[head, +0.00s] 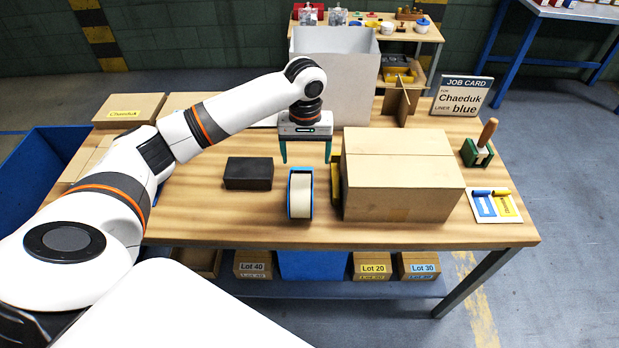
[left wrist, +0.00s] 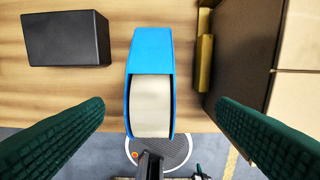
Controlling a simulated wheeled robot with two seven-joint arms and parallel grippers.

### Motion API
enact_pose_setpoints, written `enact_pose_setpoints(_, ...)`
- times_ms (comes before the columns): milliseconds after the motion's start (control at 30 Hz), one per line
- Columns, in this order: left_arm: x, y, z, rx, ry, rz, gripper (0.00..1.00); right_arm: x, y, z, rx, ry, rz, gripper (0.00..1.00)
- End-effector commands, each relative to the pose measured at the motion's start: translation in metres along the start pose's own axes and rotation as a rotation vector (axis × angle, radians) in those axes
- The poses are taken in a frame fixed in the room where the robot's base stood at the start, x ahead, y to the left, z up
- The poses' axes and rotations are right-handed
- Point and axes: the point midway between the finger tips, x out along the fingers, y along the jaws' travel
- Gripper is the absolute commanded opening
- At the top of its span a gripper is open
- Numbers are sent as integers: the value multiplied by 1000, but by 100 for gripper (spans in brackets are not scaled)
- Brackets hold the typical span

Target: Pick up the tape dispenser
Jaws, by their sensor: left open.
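The tape dispenser (head: 301,193) is blue with a wide roll of pale tape. It sits on the wooden table, between a black block and a large cardboard box. My left gripper (head: 306,161) is open and empty, pointing down, just behind and above the dispenser in the head view. In the left wrist view the tape dispenser (left wrist: 150,85) lies between the two green fingers (left wrist: 160,108), with a gap on both sides. My right gripper is not in view.
The black block (head: 248,173) is left of the dispenser. The closed cardboard box (head: 400,180) is close on the right, with a yellow item (head: 336,180) against its side. A large grey bin (head: 335,80) stands behind. A job card (head: 463,95) and a green stamp holder (head: 478,152) are farther right.

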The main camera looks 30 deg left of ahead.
Motion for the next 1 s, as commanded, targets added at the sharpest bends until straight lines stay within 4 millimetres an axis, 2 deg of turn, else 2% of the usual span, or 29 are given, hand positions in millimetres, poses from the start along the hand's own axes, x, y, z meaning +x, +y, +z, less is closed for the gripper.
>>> enact_pose_setpoints(33,11,1,-1,0,3,3,80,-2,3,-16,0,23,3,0)
enact_pose_setpoints(133,28,1,-1,2,2,3,80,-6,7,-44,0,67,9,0)
enact_pose_setpoints(200,38,0,0,3,2,1,80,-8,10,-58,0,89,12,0)
enact_pose_setpoints(267,45,0,0,3,0,1,80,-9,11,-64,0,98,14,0)
enact_pose_setpoints(367,51,1,0,3,-1,1,80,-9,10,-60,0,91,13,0)
enact_pose_setpoints(467,58,2,2,3,-1,1,80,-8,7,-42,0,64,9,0)
enact_pose_setpoints(600,79,8,7,2,0,2,80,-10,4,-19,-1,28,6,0)
enact_pose_setpoints(800,101,8,7,6,-1,0,80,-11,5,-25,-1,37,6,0)
enact_pose_setpoints(1000,103,8,7,6,-2,0,80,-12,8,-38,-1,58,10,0)
